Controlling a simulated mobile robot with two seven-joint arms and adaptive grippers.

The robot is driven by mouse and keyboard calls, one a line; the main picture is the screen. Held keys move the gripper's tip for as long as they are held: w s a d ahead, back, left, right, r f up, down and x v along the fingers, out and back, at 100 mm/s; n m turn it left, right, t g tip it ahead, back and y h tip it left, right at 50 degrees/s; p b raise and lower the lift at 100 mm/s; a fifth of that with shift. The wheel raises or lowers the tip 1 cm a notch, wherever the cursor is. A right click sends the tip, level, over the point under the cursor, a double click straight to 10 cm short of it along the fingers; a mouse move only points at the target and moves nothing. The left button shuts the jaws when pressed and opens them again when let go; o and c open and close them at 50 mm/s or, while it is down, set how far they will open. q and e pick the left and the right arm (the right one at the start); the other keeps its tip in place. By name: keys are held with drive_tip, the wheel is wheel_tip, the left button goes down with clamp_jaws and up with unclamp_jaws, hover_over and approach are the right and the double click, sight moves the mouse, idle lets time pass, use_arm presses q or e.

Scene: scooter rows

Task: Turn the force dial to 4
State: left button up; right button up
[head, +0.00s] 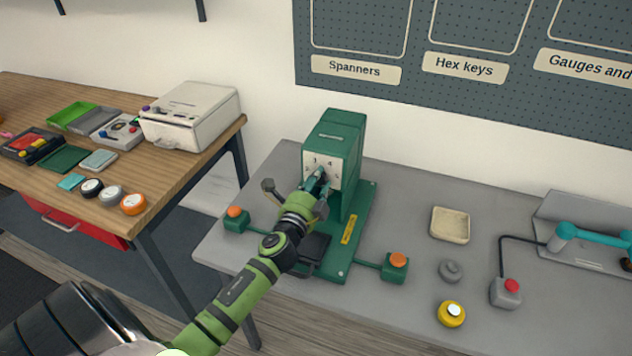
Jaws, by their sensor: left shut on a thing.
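A green press-like machine (345,150) stands on the grey table. Its white dial face (334,167) with printed numbers is on the front, facing me. My left gripper (319,182) reaches up from the lower left and is shut on the force dial at that face. The gripper hides the knob and its pointer, so I cannot tell which number it is set to. My right gripper is not in view.
Orange buttons stand at the machine's left (235,212) and right (398,261). A lever (270,190) is close left of my gripper. A beige tray (450,225), a grey knob-like part (451,271) and a yellow part (452,313) lie to the right. A wooden table (170,175) is at left.

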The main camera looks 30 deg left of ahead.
use_arm(q)
drive_tip(key=shift+w+d+r+m, duration=0.1)
drive_tip(key=shift+r+m, duration=0.1)
drive_tip(key=shift+m, duration=1)
drive_tip(key=o, duration=1.1)
drive_tip(key=shift+f, duration=0.15)
drive_tip(key=shift+o, duration=0.2)
drive_tip(key=shift+s+d+f, duration=0.1)
drive_tip(key=shift+s+f, duration=0.05)
drive_tip(key=shift+s, duration=0.3)
drive_tip(key=v, duration=1.1)
